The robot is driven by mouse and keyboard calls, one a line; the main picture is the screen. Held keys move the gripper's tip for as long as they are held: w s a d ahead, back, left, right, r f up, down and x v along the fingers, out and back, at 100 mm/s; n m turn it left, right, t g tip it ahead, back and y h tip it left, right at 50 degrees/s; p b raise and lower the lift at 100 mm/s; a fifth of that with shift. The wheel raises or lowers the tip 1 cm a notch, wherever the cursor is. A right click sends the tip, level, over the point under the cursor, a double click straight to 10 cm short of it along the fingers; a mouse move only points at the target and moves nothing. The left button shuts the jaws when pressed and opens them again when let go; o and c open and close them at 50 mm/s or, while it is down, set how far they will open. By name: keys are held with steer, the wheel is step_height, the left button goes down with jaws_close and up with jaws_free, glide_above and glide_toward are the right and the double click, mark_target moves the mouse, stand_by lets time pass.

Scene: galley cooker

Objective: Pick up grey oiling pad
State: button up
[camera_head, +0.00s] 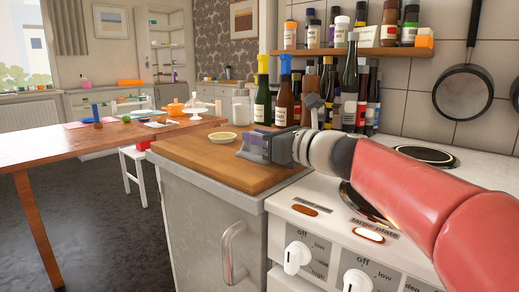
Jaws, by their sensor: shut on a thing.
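My gripper (254,148) is low over the wooden board on the counter, reaching in from the right. It is shut on a small grey thing, which I take to be the grey oiling pad (248,155). The pad is mostly hidden by the grey fingers, and its outline is hard to tell from them. I cannot tell whether it touches the board.
The wooden board (190,150) has a small yellowish dish (222,138) just left of my gripper. Several bottles (284,100) stand close behind. The cooker (330,250) with its hot plates lies under my arm. The board's front left is clear.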

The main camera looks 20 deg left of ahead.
step_height(320, 180, up, 20)
steer(key=p, duration=0.4)
stand_by(0.3)
stand_by(2.2)
